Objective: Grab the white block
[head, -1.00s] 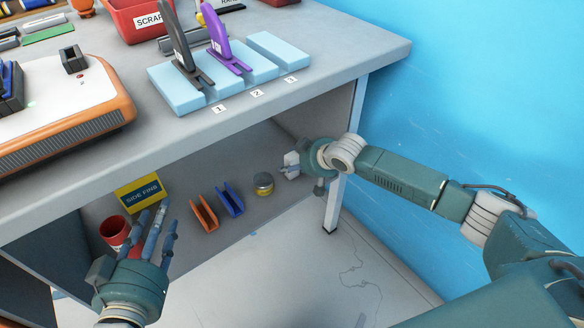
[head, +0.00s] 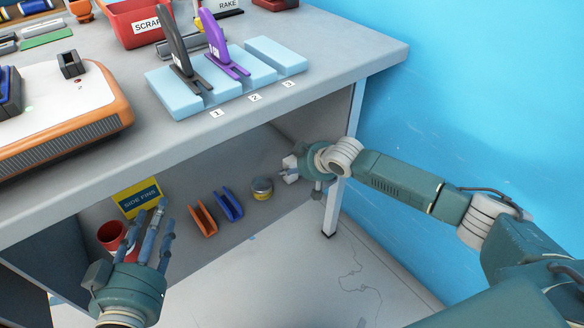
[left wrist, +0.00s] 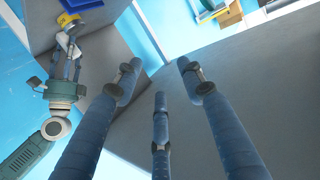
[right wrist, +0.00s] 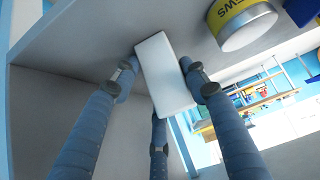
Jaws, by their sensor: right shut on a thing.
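The white block (right wrist: 166,76) is between the fingers of my right gripper (right wrist: 160,85) in the right wrist view, with fingers touching it on both sides. In the head view the block (head: 290,168) is a small white shape at the tip of my right gripper (head: 293,169), under the tabletop near the right table leg. My right gripper is shut on it. My left gripper (head: 152,225) is open and empty, in front of the lower shelf at the left. Its spread fingers also show in the left wrist view (left wrist: 157,85).
On the lower shelf are a yellow-banded tin (head: 262,188), blue (head: 229,204) and orange (head: 203,219) holders, a red cup (head: 112,236) and a "SIDE FINS" sign (head: 137,197). The tabletop (head: 330,65) overhangs my right gripper; a table leg (head: 335,205) stands close by.

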